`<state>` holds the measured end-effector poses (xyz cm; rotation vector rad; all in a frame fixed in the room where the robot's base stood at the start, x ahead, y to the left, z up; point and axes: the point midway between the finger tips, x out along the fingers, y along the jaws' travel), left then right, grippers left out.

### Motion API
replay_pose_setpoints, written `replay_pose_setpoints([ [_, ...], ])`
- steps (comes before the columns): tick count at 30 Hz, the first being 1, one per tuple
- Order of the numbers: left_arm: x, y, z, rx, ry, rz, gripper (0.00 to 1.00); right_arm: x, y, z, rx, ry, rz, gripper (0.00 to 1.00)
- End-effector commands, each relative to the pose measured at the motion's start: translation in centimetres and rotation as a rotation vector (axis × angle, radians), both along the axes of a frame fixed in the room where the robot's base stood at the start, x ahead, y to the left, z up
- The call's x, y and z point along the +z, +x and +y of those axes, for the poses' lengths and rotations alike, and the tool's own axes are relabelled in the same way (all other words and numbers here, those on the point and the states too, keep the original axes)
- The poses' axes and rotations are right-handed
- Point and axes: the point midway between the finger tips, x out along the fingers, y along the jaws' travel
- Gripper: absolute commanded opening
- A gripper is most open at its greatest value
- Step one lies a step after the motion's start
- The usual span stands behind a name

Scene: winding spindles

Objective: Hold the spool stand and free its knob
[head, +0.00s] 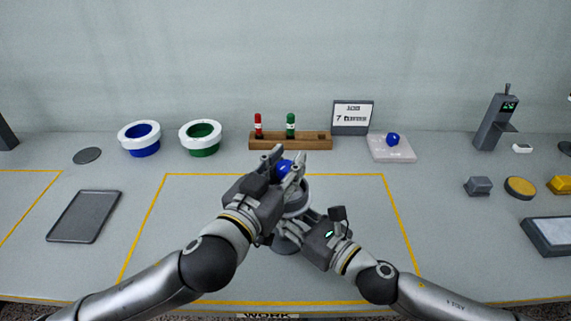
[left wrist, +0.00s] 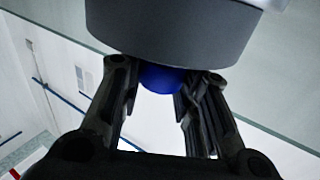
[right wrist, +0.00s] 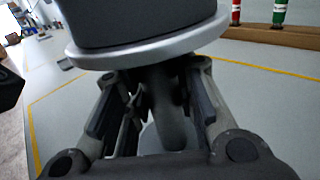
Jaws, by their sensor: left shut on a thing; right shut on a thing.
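The spool stand (head: 286,246) stands upright inside the yellow outline, partly hidden by my grippers. Its blue knob (head: 284,167) is at the top. My right gripper (head: 303,228) is shut on the stand's post lower down. In the right wrist view the dark post (right wrist: 168,105) is between the fingers, below a wide grey flange (right wrist: 150,52).
Behind are a blue-lined bowl (head: 140,138), a green-lined bowl (head: 200,138), a wooden rack (head: 290,141) with red and green pegs, a sign (head: 353,117) and a pale pad (head: 391,148) with another blue knob. A grey tray (head: 84,217) lies left. The outlined area beside the stand is clear.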

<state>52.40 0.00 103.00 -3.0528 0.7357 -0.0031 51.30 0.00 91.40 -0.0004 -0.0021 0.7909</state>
Motion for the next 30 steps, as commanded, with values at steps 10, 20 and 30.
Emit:
replay_pose_setpoints([
  [10, 0.22, -0.11, -0.26, 0.255, -0.012, -0.001, 0.06, -0.69, -0.15, 0.03, 0.001, -0.006, 0.011, 0.00],
  [20, 0.29, -0.03, -0.15, 0.403, -0.009, -0.005, 0.06, -0.68, -0.17, 0.03, 0.002, -0.006, 0.011, 0.00],
  [30, 0.31, -0.04, -0.01, 0.447, -0.006, -0.006, 0.06, -0.69, -0.17, 0.01, 0.002, -0.006, 0.011, 0.00],
])
